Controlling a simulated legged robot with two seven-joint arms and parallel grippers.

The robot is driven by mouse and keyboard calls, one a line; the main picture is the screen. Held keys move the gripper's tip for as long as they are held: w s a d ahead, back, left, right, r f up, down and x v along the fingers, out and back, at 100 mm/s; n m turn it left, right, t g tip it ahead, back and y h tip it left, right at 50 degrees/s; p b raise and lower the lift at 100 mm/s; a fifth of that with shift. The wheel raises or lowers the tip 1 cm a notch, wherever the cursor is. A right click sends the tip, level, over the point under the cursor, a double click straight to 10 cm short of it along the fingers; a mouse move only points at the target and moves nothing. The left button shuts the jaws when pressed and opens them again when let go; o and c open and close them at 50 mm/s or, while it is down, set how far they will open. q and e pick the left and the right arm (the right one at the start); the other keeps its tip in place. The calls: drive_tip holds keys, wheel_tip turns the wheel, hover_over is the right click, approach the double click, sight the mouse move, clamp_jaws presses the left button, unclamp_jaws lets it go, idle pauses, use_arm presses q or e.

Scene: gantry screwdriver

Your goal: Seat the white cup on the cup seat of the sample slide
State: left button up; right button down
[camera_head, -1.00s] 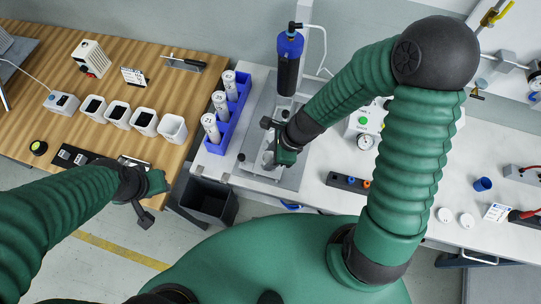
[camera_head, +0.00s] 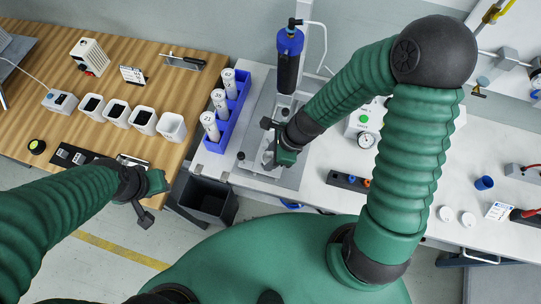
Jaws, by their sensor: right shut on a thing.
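My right gripper (camera_head: 273,140) is over the grey slide plate (camera_head: 290,178) on the white bench, under the blue-topped screwdriver (camera_head: 289,62). It is shut on a pale thing (camera_head: 268,157), which looks like the white cup; my gripper and arm hide much of it. The cup seat cannot be made out, and I cannot tell whether the cup touches it. My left gripper (camera_head: 146,203) hangs in front of the wooden table, away from the slide, and its jaw opening is unclear.
A blue rack (camera_head: 236,112) with white cylinders stands left of the slide. Several white containers (camera_head: 172,127) stand on the wooden table (camera_head: 60,45). A dark bin (camera_head: 207,200) is on the floor below. A gauge box (camera_head: 364,128) stands right of the slide.

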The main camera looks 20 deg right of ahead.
drive_tip(key=c, duration=0.8)
unclamp_jaws()
drive_tip(key=shift+c, duration=0.2)
drive_tip(key=shift+d+r, duration=0.15)
drive_tip(key=shift+r, duration=0.25)
drive_tip(key=p+v, duration=0.5)
drive_tip(key=v, duration=1)
drive_tip(key=shift+d+r+p, duration=0.15)
drive_tip(key=shift+r+p, duration=0.2)
drive_tip(key=shift+s, duration=0.2)
